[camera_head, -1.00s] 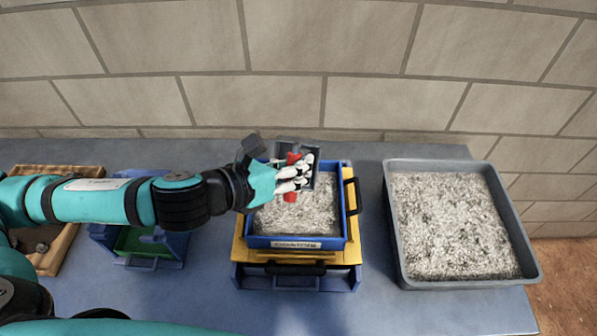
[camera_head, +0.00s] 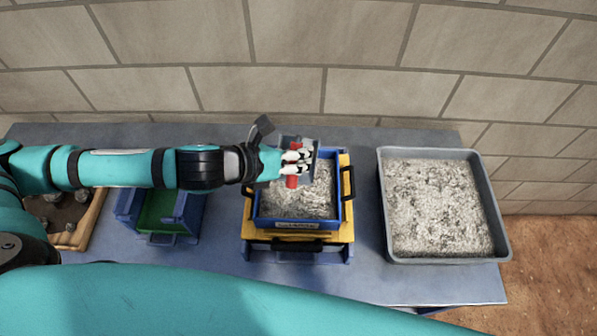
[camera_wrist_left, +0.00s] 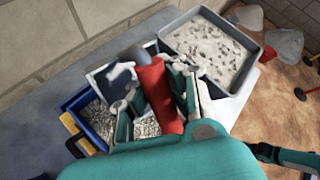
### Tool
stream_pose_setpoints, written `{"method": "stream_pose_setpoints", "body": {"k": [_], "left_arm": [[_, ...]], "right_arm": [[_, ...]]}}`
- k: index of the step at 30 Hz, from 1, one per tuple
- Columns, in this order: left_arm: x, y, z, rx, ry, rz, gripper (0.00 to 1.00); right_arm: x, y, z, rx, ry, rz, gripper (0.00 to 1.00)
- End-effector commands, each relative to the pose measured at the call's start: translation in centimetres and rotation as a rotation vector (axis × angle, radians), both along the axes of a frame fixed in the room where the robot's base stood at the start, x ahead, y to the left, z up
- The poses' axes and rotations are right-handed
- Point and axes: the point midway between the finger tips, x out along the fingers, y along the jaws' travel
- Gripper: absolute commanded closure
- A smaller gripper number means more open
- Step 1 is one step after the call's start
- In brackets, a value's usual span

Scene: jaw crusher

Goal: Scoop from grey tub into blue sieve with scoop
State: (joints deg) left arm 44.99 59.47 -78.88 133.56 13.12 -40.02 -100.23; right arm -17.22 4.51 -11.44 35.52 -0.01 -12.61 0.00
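The grey tub (camera_head: 385,220), full of pale grey gravel, stands at the right of the bench; it also shows in the left wrist view (camera_wrist_left: 247,68). The blue sieve (camera_head: 335,212) holds similar gravel and sits on a yellow frame in the middle. My left gripper (camera_head: 297,168) is over the back part of the sieve. It is shut on the red handle of the scoop (camera_head: 312,147), which also shows in the left wrist view (camera_wrist_left: 158,95). The scoop's grey pan is partly hidden by the gripper, and its contents cannot be told. My right gripper is not in view.
The yellow frame (camera_head: 347,226) rests on a blue stand with black handles. A blue box with a green inside (camera_head: 160,212) and a wooden tray with stones (camera_head: 85,225) are at the left. A block wall closes off the back. Bare bench lies between sieve and tub.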

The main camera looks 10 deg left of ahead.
Motion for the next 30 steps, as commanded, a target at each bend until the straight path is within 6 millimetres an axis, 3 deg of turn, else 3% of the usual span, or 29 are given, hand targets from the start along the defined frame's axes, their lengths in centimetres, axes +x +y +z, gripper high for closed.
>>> {"method": "stream_pose_setpoints", "body": {"k": [1, 17, 30], "left_arm": [[0.0, 0.0, 0.8, -0.001, 0.014, 0.001, 1.00], [0.0, -0.1, 2.0, -0.014, 0.186, 0.007, 1.00], [0.3, 0.0, 3.5, -0.034, 0.495, 0.020, 1.00]], "right_arm": [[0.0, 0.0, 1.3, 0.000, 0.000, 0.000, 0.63], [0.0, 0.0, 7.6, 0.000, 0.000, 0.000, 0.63], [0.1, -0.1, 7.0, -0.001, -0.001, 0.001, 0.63]]}}
